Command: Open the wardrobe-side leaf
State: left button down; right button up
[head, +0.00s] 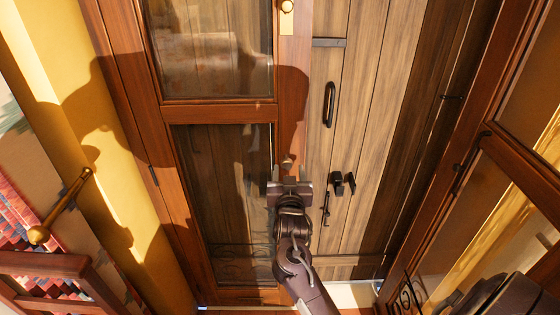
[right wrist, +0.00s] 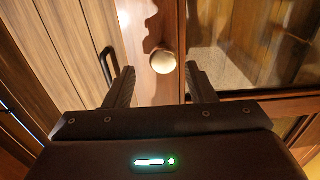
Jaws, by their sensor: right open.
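A glazed wooden leaf (head: 219,112) stands at centre left in the head view, with two panes and a reddish-brown frame. It appears shut, though I cannot tell for sure. A small round knob (head: 287,162) sits on its right stile. My right gripper (head: 288,183) is just below this knob in the head view. In the right wrist view, the knob (right wrist: 164,62) shows pale and round between the two open fingertips of my right gripper (right wrist: 160,74). I cannot tell whether either finger touches it. My left gripper is not in view.
A plank door (head: 362,110) with a black pull handle (head: 329,104) and black latch (head: 343,183) stands right of the leaf. Another glazed leaf (head: 482,146) stands angled at the right. A wooden rail (head: 45,262) and brass handle (head: 62,207) are at left.

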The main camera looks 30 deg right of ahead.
aim_at(287, 165)
jog(key=x, duration=0.4)
jog(key=shift+w+a+p, duration=0.15)
jog(key=shift+a+p, duration=0.05)
jog(key=shift+p, duration=0.15)
jog(key=shift+w+d, duration=0.25)
jog(key=shift+w, duration=0.1)
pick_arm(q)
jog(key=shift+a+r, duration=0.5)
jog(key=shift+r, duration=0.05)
pick_arm(e)
grip_shut()
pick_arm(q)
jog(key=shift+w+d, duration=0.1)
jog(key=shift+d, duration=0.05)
pick_arm(e)
jog(key=shift+f, duration=0.1)
